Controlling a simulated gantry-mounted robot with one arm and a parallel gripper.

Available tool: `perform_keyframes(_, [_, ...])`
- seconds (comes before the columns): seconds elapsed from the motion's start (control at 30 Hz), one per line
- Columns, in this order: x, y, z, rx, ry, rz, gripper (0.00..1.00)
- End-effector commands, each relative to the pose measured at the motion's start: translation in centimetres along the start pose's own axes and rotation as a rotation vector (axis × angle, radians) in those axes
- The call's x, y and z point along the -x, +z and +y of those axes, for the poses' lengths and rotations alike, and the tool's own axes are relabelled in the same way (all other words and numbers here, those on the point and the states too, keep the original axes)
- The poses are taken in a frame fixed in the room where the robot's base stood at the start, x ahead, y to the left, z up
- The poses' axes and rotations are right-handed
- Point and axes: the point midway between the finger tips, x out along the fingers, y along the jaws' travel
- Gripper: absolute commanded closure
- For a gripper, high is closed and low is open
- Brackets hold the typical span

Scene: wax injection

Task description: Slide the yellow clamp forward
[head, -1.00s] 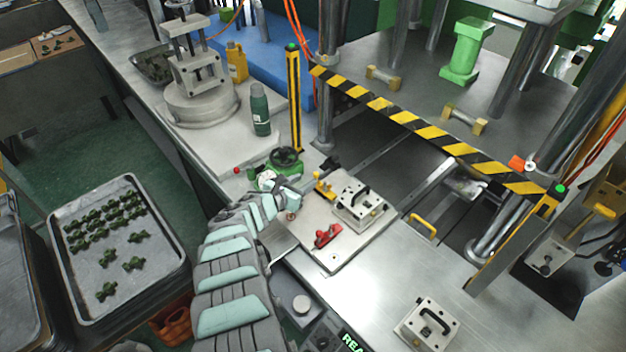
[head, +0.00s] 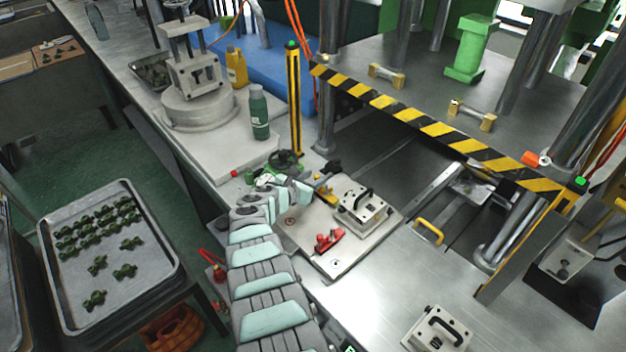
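The yellow clamp (head: 329,198) is a small piece at the left edge of the light base plate (head: 333,264), beside a metal mould block (head: 362,209) with a black handle. A red clamp (head: 327,241) stands on the near side of the same plate. My grey and teal arm reaches up from the bottom, and its end with my gripper (head: 319,183) is at the yellow clamp, partly covering it. The fingers are too small and hidden to tell whether they are open or touch the clamp. A dark piece (head: 331,167) shows just beyond.
A press with a yellow-black striped edge (head: 430,128) stands behind the plate. A green bottle (head: 259,113) and a green valve-like part (head: 284,161) are to the left. Another handled block (head: 437,329) lies at lower right. The bench (head: 375,290) between is clear.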

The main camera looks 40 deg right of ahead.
Motion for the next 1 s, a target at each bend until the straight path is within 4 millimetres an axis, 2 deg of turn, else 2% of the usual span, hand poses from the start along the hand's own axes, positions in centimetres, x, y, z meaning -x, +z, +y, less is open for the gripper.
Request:
perform_keyframes(0.07, [0.01, -0.01, 0.01, 0.000, 0.000, 0.000, 0.68])
perform_keyframes(0.47, [0.02, -0.03, 0.02, 0.000, 0.000, 0.000, 1.00])
perform_keyframes(1.0, [0.02, -0.05, 0.02, 0.001, 0.000, 0.000, 1.00])
